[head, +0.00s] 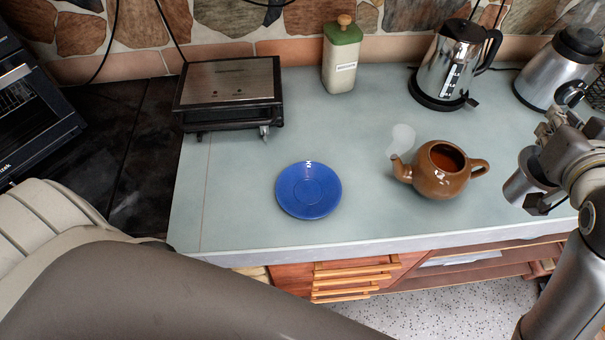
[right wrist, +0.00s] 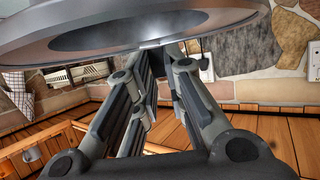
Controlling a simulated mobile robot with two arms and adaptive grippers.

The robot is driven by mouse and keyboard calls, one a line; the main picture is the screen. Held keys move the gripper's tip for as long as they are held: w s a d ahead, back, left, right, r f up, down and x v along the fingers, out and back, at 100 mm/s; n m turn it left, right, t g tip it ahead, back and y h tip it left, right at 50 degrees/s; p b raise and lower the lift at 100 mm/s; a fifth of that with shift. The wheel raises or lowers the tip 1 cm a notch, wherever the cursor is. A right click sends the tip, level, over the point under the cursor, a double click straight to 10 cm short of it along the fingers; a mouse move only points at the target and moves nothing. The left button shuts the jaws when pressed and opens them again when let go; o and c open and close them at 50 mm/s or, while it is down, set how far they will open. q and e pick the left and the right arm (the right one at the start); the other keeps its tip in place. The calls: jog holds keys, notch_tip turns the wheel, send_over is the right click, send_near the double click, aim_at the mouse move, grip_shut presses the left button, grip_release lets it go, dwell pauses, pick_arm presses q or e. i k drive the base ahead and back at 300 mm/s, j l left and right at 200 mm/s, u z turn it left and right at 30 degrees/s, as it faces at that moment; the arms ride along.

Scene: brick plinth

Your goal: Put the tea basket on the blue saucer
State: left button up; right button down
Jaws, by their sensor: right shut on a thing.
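The tea basket (head: 522,186) is a small silver metal cup at the right of the head view. My right gripper (head: 547,160) is shut on it and holds it above the worktop, right of the brown teapot (head: 437,180). In the right wrist view the basket (right wrist: 235,22) looms large and round at the top, with the fingers (right wrist: 165,52) reaching up to its rim. The blue saucer (head: 308,190) lies flat and empty near the middle of the worktop. My left gripper is out of view; only my left arm shows at lower left.
The teapot is open, with reddish-brown tea inside and steam by its spout, between basket and saucer. A black-and-silver grill (head: 230,90), a green-lidded canister (head: 342,60), a kettle (head: 450,65) and another steel vessel (head: 553,75) stand behind. The worktop (head: 240,220) around the saucer is clear.

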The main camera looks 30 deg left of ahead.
aim_at(304, 188)
jog(key=u, duration=1.2)
jog(key=k+l+u, duration=0.35)
jog(key=k, duration=0.15)
jog(key=j, duration=0.1)
